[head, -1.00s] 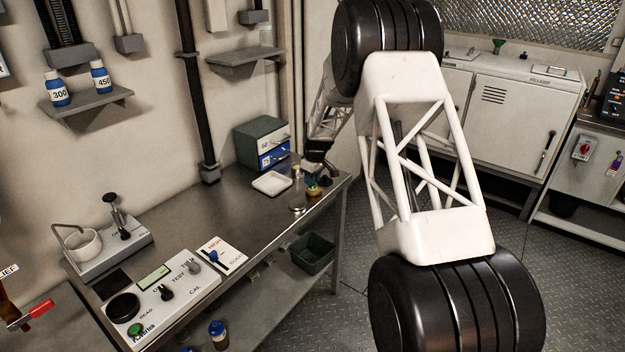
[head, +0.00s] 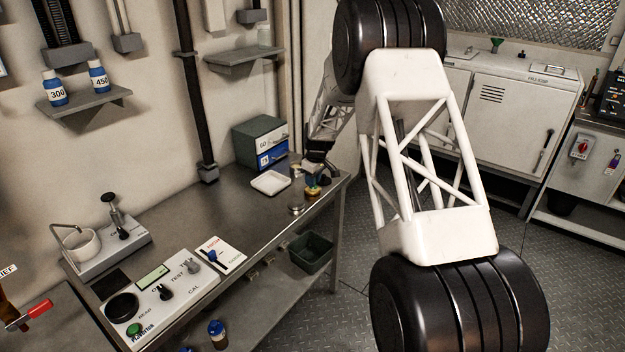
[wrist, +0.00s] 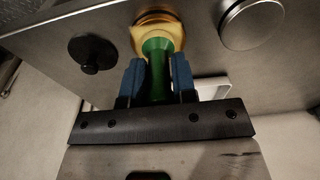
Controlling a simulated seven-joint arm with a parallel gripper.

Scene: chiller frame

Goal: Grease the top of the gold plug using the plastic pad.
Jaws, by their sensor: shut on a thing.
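My gripper (wrist: 157,72) has blue fingers and is shut on a green plastic piece (wrist: 157,80), which I take to be the plastic pad. The gold plug (wrist: 145,22) is a round gold shape just beyond the fingertips in the wrist view. The green piece overlaps it, and its far end appears at or very near the gold top; contact cannot be told for sure. In the head view my gripper (head: 312,180) is small, at the far right end of the bench, with the gold plug (head: 313,193) right below it.
A silver disc (wrist: 252,22) and a black knobbed piece (wrist: 90,54) flank the plug. A white tray (head: 271,183) and a drawer box (head: 259,142) stand left of my gripper on the bench (head: 215,200). The bench middle is mostly clear. A dark bin (head: 311,252) sits below.

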